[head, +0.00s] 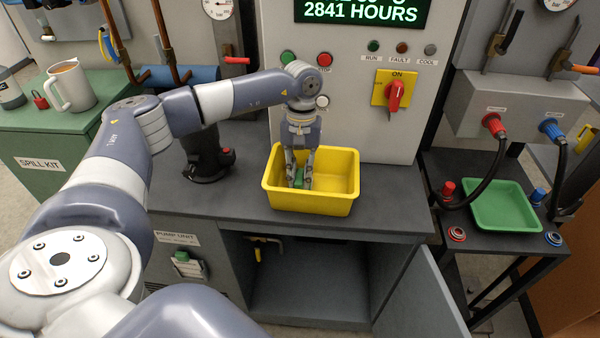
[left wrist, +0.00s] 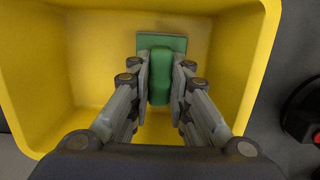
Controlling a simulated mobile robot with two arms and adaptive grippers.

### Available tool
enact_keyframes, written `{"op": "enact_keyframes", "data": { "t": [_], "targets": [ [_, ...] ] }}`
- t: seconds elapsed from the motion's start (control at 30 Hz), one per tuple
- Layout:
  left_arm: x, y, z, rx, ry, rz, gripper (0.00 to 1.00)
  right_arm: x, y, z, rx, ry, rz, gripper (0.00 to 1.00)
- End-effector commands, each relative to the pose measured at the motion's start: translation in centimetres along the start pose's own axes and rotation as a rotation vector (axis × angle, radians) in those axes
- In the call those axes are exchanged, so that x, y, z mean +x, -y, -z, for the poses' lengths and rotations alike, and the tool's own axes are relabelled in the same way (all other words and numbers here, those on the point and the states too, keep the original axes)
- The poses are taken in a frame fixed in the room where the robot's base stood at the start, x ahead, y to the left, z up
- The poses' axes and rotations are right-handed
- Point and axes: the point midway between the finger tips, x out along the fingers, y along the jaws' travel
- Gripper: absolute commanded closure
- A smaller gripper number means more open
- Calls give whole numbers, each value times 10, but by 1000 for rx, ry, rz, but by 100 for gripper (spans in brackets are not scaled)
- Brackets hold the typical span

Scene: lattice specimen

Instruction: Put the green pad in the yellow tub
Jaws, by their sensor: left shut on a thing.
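The yellow tub (head: 334,204) stands on the dark bench top, and its rim also shows in the left wrist view (left wrist: 262,60). My left gripper (head: 299,184) points down inside the tub, towards its left side. It is shut on the green pad (head: 300,176), which sits between the two fingers. In the left wrist view, the pad (left wrist: 161,75) shows a raised grip between the fingertips and a flat plate beyond. I cannot tell whether the pad touches the tub floor. My right gripper is not in view.
A black device (head: 206,155) stands on the bench left of the tub. The control panel with a red switch (head: 395,92) rises behind. A green tray (head: 503,207) lies on the right stand beside hoses. An open cupboard (head: 310,285) is below the bench.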

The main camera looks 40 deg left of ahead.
Motion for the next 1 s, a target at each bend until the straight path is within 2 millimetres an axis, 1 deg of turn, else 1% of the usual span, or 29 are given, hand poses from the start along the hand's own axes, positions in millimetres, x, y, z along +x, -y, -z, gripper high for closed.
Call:
{"op": "enact_keyframes", "data": {
  "t": [0.13, 0.17, 0.2, 0.23, 0.27, 0.57, 0.67, 0.7, 0.77, 0.87, 1.0],
  "targets": [
    [4, 0, 0, 0, 0, 0, 100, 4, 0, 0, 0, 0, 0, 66],
    [4, 0, 0, 0, 0, 0, 80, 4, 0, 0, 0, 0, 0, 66],
    [3, 0, 0, 0, 0, 0, 71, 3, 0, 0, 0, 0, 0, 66],
    [3, 0, 0, 0, 0, 0, 64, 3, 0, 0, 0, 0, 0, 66],
    [3, 0, 0, 0, 0, 0, 62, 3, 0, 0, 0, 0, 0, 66],
    [2, 0, 0, 0, 0, 0, 62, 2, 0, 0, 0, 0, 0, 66],
    [-4, 0, 0, 0, -1, 0, 62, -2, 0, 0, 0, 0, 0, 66],
    [-6, -1, 1, 0, -3, -2, 62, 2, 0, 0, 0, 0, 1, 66],
    [-14, -1, 1, 0, -4, -2, 62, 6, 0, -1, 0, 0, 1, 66],
    [-34, -1, 2, 0, -5, -4, 62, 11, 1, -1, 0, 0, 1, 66],
    [-66, -2, 1, 1, -5, -4, 62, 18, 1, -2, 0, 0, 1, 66]
  ]
}}
